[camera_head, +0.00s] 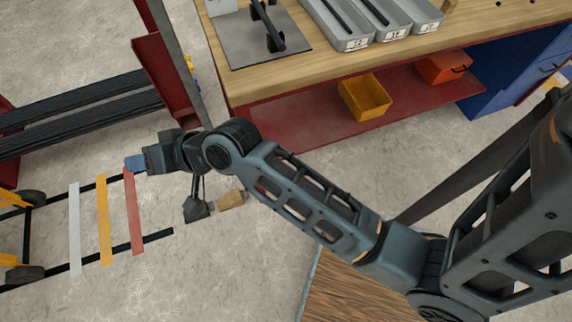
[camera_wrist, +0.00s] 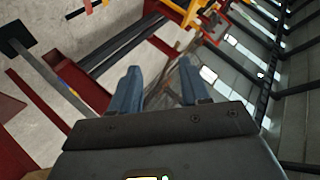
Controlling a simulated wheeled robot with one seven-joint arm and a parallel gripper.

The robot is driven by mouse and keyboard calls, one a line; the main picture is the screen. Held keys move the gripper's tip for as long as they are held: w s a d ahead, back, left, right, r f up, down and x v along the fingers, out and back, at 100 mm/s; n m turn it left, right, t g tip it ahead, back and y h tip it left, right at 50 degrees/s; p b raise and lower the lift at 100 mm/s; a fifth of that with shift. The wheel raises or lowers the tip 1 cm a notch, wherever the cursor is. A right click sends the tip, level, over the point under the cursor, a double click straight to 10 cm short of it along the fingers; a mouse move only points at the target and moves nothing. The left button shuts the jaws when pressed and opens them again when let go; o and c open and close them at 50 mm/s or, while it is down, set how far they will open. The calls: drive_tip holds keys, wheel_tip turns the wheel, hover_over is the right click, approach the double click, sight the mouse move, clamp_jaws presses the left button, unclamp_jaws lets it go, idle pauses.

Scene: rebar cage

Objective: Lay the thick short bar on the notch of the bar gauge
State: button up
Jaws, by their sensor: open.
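My gripper (camera_head: 133,163) has blue fingertips and reaches left over the floor, well away from the workbench. In the wrist view its two fingers (camera_wrist: 157,85) are apart with nothing between them. On the workbench a grey plate (camera_head: 240,48) carries a dark bar-like piece (camera_head: 268,28) across dark supports. I cannot tell whether this is the bar gauge or whether a notch shows. Dark bars lie in the left tray (camera_head: 338,18) and the middle tray (camera_head: 376,12). I cannot tell which bar is the thick short one.
The wooden workbench (camera_head: 310,62) has a right-hand tray (camera_head: 425,18) and a lower shelf with a yellow bin (camera_head: 365,97) and an orange bin (camera_head: 443,67). A red post stand (camera_head: 160,75), long dark bars (camera_head: 85,110) and coloured floor strips (camera_head: 103,220) are at left. Bare floor lies between.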

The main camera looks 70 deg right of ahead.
drive_tip(key=s+a+f+h, duration=0.1)
drive_tip(key=s+a+h, duration=0.15)
drive_tip(key=s, duration=0.95)
drive_tip(key=s+d+r+n, duration=0.1)
drive_tip(key=s+r+n, duration=0.1)
drive_tip(key=s, duration=0.5)
drive_tip(key=s+d+r+n+t, duration=0.1)
drive_tip(key=s+d+r+n, duration=0.1)
drive_tip(key=s+r, duration=0.3)
drive_tip(key=s+d+r+n+t, duration=0.1)
drive_tip(key=s+r+n, duration=0.3)
drive_tip(key=s, duration=0.6)
drive_tip(key=shift+d, duration=0.7)
